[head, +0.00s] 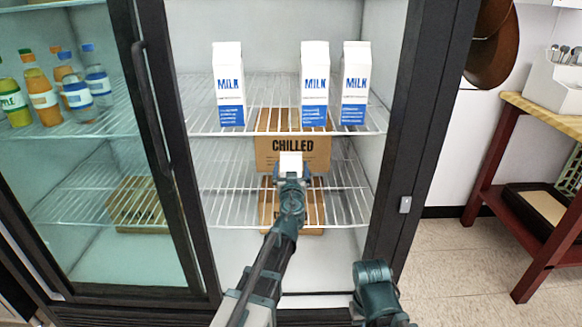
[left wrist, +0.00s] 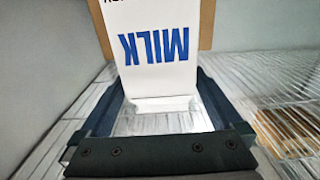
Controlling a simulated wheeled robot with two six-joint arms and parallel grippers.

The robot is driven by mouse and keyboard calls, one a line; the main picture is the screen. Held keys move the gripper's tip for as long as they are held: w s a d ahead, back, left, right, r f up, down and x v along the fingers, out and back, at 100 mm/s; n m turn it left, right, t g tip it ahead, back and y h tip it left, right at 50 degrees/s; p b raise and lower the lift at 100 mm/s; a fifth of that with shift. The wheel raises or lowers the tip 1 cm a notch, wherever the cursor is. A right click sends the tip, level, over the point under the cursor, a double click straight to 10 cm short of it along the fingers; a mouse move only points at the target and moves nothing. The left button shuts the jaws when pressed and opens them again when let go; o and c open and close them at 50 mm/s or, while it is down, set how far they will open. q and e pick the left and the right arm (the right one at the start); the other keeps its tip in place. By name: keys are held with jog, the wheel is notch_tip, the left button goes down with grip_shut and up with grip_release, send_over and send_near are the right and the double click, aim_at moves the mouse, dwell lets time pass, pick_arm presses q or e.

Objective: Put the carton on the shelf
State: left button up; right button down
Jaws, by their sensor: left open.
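A white milk carton (head: 291,160) is in front of the cardboard box in the open right bay of the fridge, at the level of the lower wire shelf (head: 345,205). In the left wrist view, the carton (left wrist: 157,50) shows its blue MILK lettering upside down, with its top end towards me. My left gripper (head: 291,177) is open, its two fingers on either side of the carton's near end, with gaps visible beside it. The carton's base is hidden, so I cannot tell whether it rests on the shelf.
Several milk cartons (head: 315,85) stand on the upper shelf (head: 270,120), just above my left gripper. The CHILLED box (head: 268,152) blocks the space behind. Fridge frame posts (head: 165,150) flank the bay. Free wire lies left and right on the lower shelf.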

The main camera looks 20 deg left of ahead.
pick_arm(q)
jog(key=v, duration=1.1)
jog(key=s+f+g+y, duration=0.2)
jog(key=s+f+g, duration=0.65)
jog(key=f, duration=0.45)
jog(key=s+d+f+m+g+h, duration=0.2)
jog(key=s+d+f+m+g, duration=0.1)
jog(key=s+d, duration=0.3)
jog(key=s+d+f+m+g+h, duration=0.3)
jog(key=s+d+f+m+g, duration=0.1)
jog(key=s, duration=0.6)
jog(key=d+f+g, duration=0.1)
jog(key=d+g, duration=0.1)
jog(key=d, duration=0.1)
jog(key=shift+s+d+f+h, duration=0.2)
jog(key=shift+f+h, duration=0.1)
jog(key=shift+f, duration=0.1)
